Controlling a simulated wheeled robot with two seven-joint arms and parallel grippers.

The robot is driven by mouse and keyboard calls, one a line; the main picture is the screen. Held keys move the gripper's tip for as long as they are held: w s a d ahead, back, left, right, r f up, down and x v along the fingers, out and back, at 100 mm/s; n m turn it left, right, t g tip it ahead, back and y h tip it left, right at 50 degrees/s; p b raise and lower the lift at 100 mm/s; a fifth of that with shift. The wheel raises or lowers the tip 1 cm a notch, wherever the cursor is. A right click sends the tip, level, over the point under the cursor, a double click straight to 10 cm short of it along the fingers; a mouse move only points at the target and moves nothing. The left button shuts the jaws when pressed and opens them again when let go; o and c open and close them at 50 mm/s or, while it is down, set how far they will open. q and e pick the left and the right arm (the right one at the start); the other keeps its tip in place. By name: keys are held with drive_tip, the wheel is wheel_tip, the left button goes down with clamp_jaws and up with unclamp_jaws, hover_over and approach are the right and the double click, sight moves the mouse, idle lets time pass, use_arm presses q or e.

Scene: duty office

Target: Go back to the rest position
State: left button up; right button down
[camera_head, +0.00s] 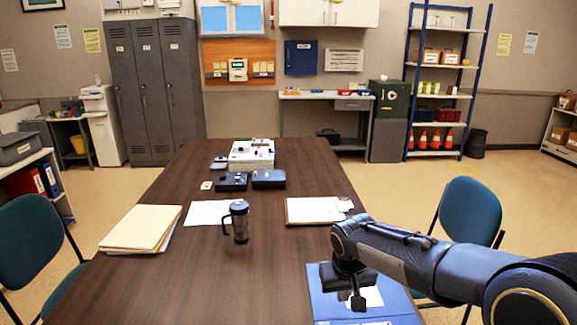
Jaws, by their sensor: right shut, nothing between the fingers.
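My right gripper (357,300) is at the end of my right arm, which comes in from the lower right. It is shut and empty, and hangs over the blue folder (328,303) at the near right of the table. I cannot tell how far above the folder it is. My left gripper is outside the view.
Teal chairs stand at the left (28,240) and right (470,212). The table's near left is clear.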

drive_tip(key=s+d+r+m+y, duration=0.1)
drive_tip(key=s+d+r+y, duration=0.15)
drive_tip(key=s+d, duration=0.45)
drive_tip(key=s+m+t+y, duration=0.1)
drive_tip(key=s+t, duration=0.1)
drive_tip(key=s, duration=1.9)
drive_tip(key=shift+d+f+m+t+y, duration=0.2)
drive_tip(key=shift+f+m+t+y, duration=0.1)
drive_tip(key=shift+f+y, duration=0.05)
